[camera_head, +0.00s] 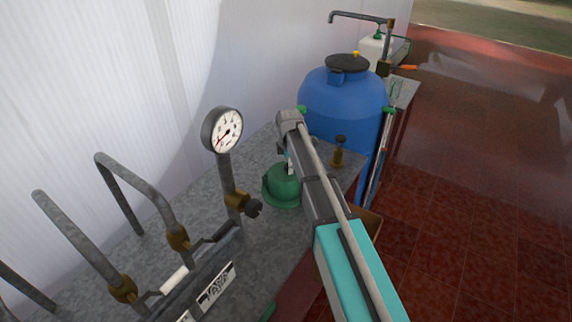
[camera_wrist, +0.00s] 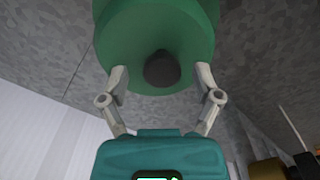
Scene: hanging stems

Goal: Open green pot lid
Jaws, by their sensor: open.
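The green pot (camera_head: 281,187) stands on the grey bench top, partly hidden behind my arm in the head view. In the wrist view the green lid (camera_wrist: 194,24) fills the top middle. Its dark round knob (camera_wrist: 162,69) sits between the two fingers. My gripper (camera_wrist: 160,76) is open, with one finger on each side of the knob and a gap between each finger and the knob. The fingertips overlap the lid's edge in the picture; I cannot tell whether they touch it. In the head view the gripper is mostly hidden by the arm.
A pressure gauge (camera_head: 222,130) on a pipe stands left of the pot. A large blue barrel (camera_head: 345,98) is behind. Open red tiled floor (camera_head: 480,190) lies right.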

